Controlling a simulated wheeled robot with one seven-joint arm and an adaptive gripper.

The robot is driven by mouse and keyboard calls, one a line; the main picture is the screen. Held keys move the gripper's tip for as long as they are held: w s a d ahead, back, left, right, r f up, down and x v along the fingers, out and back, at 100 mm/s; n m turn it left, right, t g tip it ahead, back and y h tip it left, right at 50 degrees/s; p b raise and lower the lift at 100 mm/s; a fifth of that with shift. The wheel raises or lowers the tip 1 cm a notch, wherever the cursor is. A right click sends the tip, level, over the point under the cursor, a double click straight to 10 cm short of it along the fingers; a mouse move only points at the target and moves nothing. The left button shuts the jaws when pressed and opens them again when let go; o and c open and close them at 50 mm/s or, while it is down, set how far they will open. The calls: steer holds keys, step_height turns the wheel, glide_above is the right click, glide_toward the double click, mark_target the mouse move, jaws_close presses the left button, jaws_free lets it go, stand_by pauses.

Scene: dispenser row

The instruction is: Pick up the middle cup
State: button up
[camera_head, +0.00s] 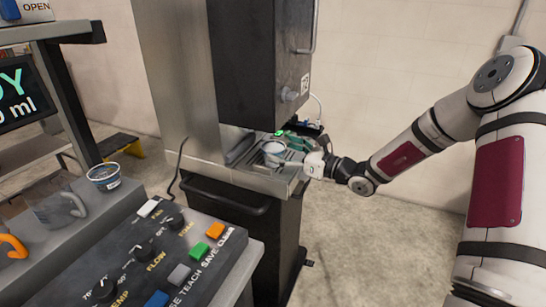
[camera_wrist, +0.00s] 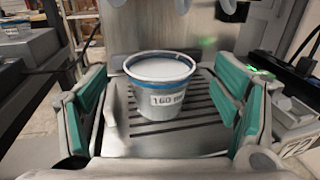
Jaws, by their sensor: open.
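A white cup with a blue rim and a label reading "160 m…" (camera_wrist: 162,99) stands upright on the slotted drip tray in the wrist view. It looks filled with something pale. In the head view the same cup (camera_head: 273,151) stands on the dispenser's shelf. My gripper (camera_wrist: 165,88) is open, with one green-padded finger on each side of the cup and visible gaps between. In the head view my gripper (camera_head: 285,147) reaches in from the right at the cup. Which cup the task calls the middle one is not clear from these frames.
The dispenser's dark housing (camera_head: 258,60) hangs above the cup. Another blue-rimmed cup (camera_head: 104,177) and a clear mug (camera_head: 58,209) stand on a grey ledge at left. A control panel (camera_head: 150,255) with knobs and coloured buttons fills the front. Floor at right is clear.

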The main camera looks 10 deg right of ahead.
steer(key=x, duration=0.2)
steer(key=shift+w+a, duration=0.2)
steer(key=shift+w, duration=0.05)
steer(key=shift+c, duration=0.2)
steer(key=c, duration=1.3)
steer(key=shift+c, duration=0.2)
steer(key=shift+r, duration=0.1)
